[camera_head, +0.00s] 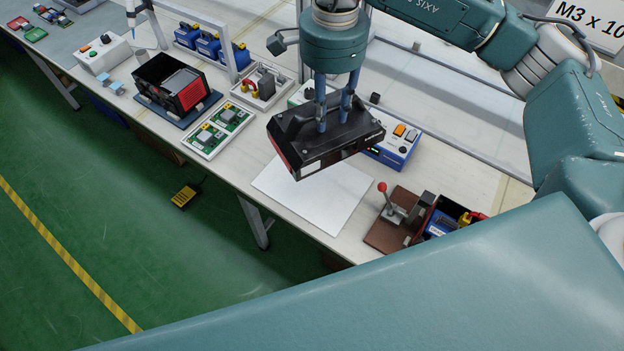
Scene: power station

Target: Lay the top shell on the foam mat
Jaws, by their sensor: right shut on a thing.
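The top shell (345,138) is a black cover with a raised handle and a red edge at its left end. My right gripper (333,112) points down from the top of the view, with its blue fingers shut on the shell's handle. The shell appears tilted and hangs over the back part of the foam mat (305,198), a thin white sheet on the bench. It hides the mat's far edge. Whether it touches the mat cannot be told for certain. My left gripper is not in view.
A blue power unit (398,146) stands behind the shell. A brown lever fixture (385,232) is right of the mat. A tray of green circuit boards (218,130) and an open black housing (172,82) stand to the left. The mat's front part is clear.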

